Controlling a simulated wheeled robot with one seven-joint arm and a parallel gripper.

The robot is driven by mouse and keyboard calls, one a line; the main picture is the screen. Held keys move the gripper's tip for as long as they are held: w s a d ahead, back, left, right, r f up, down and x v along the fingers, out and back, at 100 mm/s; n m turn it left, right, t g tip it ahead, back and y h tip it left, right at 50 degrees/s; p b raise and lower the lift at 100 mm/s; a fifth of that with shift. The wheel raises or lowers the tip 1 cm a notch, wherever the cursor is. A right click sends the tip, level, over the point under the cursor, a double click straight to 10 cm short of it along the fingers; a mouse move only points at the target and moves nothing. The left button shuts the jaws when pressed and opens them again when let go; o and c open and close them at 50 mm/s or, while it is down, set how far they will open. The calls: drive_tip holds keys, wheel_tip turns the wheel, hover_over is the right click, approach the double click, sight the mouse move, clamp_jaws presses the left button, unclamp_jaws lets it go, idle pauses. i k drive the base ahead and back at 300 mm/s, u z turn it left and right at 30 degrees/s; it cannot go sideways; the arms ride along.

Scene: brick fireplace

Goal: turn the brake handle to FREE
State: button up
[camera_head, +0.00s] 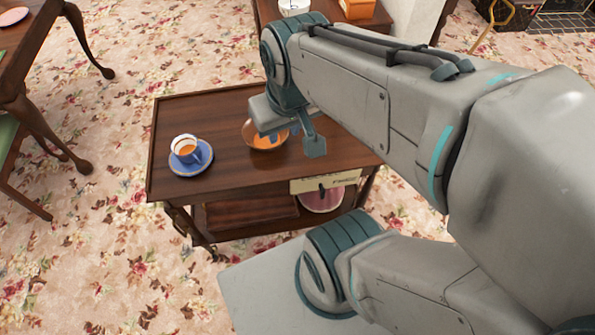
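A wooden trolley (222,118) stands in front of me. A cream label plate (300,186) is on its near edge at the right, with dark lettering too small to read surely. A small dark handle (322,190) shows at the plate, pointing roughly downward; its exact setting I cannot tell. My gripper (292,141) is above the right part of the trolley top, behind and above the plate in the picture. Its two fingers are apart, with nothing seen between them. It appears clear of the handle.
An orange-filled bowl (255,140) sits on the trolley beneath my gripper, partly hidden. A cup (184,147) on a blue saucer (194,168) stands to the left. A pink-and-white plate (325,200) is on the lower shelf. Flowered carpet (90,235) lies open at left.

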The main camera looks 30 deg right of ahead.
sight(322, 190)
drive_tip(key=z, duration=2.15)
drive_tip(key=k, duration=1.3)
drive_tip(key=u, duration=1.55)
drive_tip(key=i, duration=0.5)
drive_tip(key=z, duration=0.05)
